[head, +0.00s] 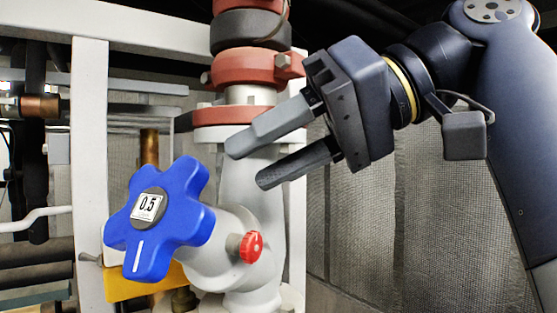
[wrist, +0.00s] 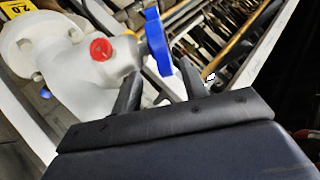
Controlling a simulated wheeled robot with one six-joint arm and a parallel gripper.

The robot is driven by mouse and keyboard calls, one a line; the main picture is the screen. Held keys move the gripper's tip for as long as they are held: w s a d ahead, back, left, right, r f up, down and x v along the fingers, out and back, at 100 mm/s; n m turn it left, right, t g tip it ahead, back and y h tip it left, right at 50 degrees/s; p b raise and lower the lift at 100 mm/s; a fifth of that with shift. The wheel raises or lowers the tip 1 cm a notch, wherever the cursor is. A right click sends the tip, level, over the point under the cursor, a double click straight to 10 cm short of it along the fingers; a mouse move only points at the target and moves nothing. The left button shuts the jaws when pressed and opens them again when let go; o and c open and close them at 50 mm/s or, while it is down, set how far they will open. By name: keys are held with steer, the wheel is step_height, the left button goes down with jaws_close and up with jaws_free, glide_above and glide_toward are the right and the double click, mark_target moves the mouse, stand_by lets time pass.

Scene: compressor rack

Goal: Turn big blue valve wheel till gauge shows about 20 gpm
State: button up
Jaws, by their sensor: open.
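The big blue valve wheel (head: 180,205) has several lobes, a white mark on its lower lobe and a hub label reading 0.5. It sits on a grey valve body (head: 225,262) in the head view. In the wrist view the wheel (wrist: 157,40) shows edge-on, beyond my fingertips. My gripper (head: 243,166) is open and empty, up and to the right of the wheel in the head view, apart from it. The gripper (wrist: 158,75) in the wrist view has its fingers spread. I see no gauge with a gpm reading.
A small red knob (head: 251,247) sticks out of the valve body right of the wheel. A thick pipe with red flanges (head: 247,70) rises behind. A white frame post (head: 90,170) stands left, with a yellow plate (head: 145,283) low behind the wheel.

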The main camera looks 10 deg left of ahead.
steer(key=shift+s, duration=0.1)
steer(key=m+t+y+b, duration=0.2)
steer(key=t+y+b, duration=0.2)
steer(key=b, duration=0.5)
glide_toward(169, 242)
steer(key=shift+a+r, duration=0.2)
steer(key=shift+r, duration=0.35)
steer(key=shift+a+f+m+t+y, duration=0.2)
steer(key=shift+f+m+t+y, duration=0.15)
steer(key=shift+m+t+y, duration=0.2)
steer(key=shift+p+x, duration=1.6)
steer(key=shift+x, duration=3.3)
steer(key=shift+c, duration=0.3)
jaws_close()
